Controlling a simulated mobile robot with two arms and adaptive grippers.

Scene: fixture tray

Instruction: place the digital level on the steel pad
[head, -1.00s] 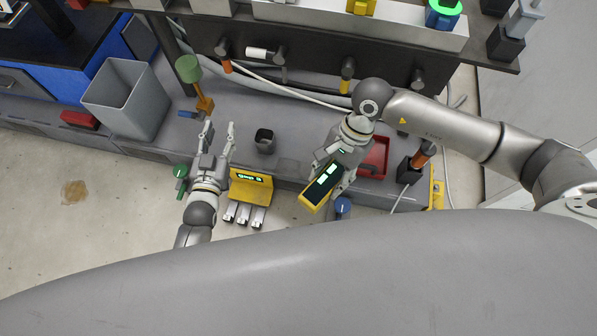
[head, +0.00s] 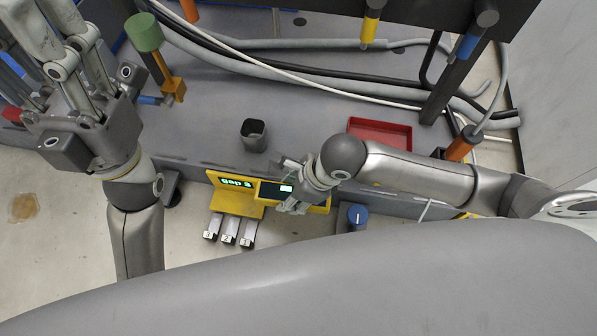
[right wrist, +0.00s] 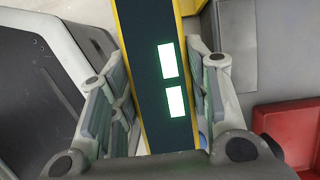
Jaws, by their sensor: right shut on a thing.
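The digital level (head: 272,190) is a yellow bar with a dark face and lit green display blocks. My right gripper (head: 296,194) is shut on it, low at the front of the grey bench, beside the yellow stand with the "gap 3" display (head: 237,184). In the right wrist view the level (right wrist: 153,65) runs between both fingers. I cannot tell whether it touches anything beneath. Several grey metal feet or tabs (head: 228,230), numbered 3, 2, 1, stick out below the stand; I cannot make out which surface is the steel pad. My left gripper (head: 62,30) is empty, fingers apart, at upper left.
A grey cup (head: 254,135) stands behind the stand. A red tray (head: 380,134) lies to the right, and a blue-topped knob (head: 357,216) is front right. Cables (head: 300,72) cross the back.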

